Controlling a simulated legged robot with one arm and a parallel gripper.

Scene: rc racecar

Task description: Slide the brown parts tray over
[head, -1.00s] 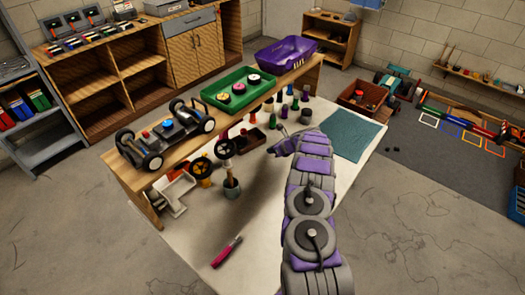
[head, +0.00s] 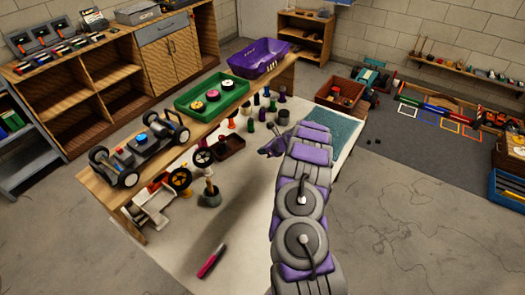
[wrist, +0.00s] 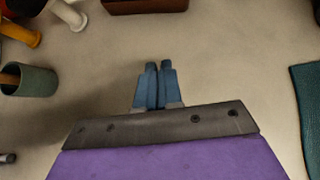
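A small dark brown tray (head: 231,153) lies on the pale worktable, in front of the raised wooden shelf. A small dark item shows in it. In the wrist view a brown edge (wrist: 145,6) at the top looks like this tray, mostly cut off. My gripper (head: 265,151) is over the table, to the right of the tray and apart from it. In the wrist view my gripper's blue-grey fingers (wrist: 158,68) are together with nothing between them. Bare tabletop lies between the fingertips and the brown edge.
Several coloured spools (head: 257,99) stand behind the tray. A grey-green cup (head: 211,197) and black wheels stand to its left. A teal mat (head: 335,130) lies right. A reddish-brown bin (head: 327,92) sits beyond the table's far right. A pink marker (head: 212,261) lies on the clear front area.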

